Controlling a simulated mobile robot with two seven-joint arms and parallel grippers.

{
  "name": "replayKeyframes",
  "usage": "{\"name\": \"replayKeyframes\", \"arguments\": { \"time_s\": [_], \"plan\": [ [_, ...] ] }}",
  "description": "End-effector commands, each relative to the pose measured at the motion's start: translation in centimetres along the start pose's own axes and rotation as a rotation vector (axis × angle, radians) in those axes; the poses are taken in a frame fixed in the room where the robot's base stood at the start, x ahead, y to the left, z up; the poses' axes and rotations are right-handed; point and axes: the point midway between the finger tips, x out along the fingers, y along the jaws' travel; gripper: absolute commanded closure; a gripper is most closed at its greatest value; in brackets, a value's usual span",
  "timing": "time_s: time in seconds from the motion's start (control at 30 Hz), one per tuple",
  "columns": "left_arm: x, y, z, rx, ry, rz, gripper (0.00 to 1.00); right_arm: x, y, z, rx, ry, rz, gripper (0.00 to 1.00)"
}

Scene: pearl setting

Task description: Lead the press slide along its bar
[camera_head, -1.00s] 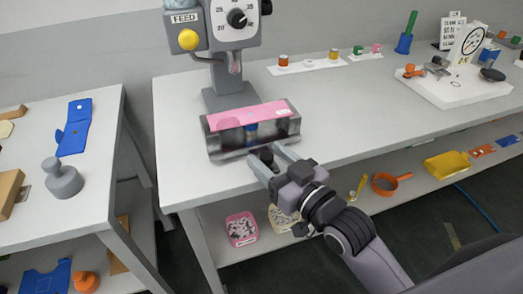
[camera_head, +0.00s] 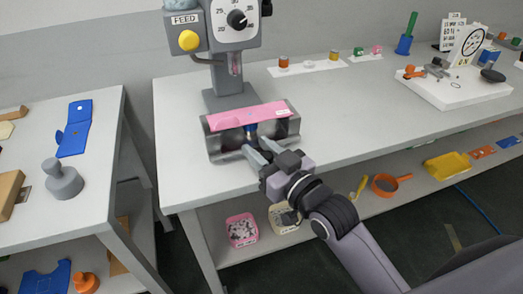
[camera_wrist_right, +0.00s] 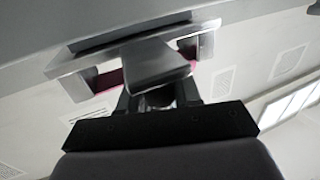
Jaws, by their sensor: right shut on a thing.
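The press (camera_head: 236,20) stands at the back left of the long table, with a FEED label, a yellow button and a dial. At its foot is a grey metal bar housing (camera_head: 226,142) with a pink strip (camera_head: 235,116) along its top. A small dark blue piece, seemingly part of the press slide (camera_head: 250,131), shows near the housing's middle. My right gripper (camera_head: 256,150) is at the housing's front, shut on the slide; its fingers hide the grip. My left gripper is not in view.
Small jars (camera_head: 284,62) line the back. The table right of the housing is clear.

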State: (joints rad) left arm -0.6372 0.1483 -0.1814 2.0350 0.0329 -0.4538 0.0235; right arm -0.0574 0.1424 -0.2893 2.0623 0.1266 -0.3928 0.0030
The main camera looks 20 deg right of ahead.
Motion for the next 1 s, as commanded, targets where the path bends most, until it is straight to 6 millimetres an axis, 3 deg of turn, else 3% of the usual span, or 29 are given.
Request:
{"name": "replayKeyframes", "arguments": {
  "time_s": [0.3, 0.63, 0.67, 0.7, 1.0],
  "plan": [
    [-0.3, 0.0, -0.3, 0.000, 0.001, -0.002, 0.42, 3.4, 1.0, -0.1, -0.001, 0.001, -0.002, 1.00],
    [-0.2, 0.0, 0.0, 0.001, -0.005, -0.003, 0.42, 3.6, 1.1, 0.0, 0.000, 0.000, -0.001, 1.00],
    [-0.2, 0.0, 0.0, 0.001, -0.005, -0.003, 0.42, 3.6, 1.1, 0.0, 0.000, 0.000, -0.001, 0.61],
    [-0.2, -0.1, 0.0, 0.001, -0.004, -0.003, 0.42, 3.6, 1.1, 0.0, 0.000, 0.000, -0.001, 0.48],
    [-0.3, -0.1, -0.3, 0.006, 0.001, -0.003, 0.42, 3.5, 1.1, 0.0, 0.000, 0.000, 0.000, 0.46]
  ]
}}
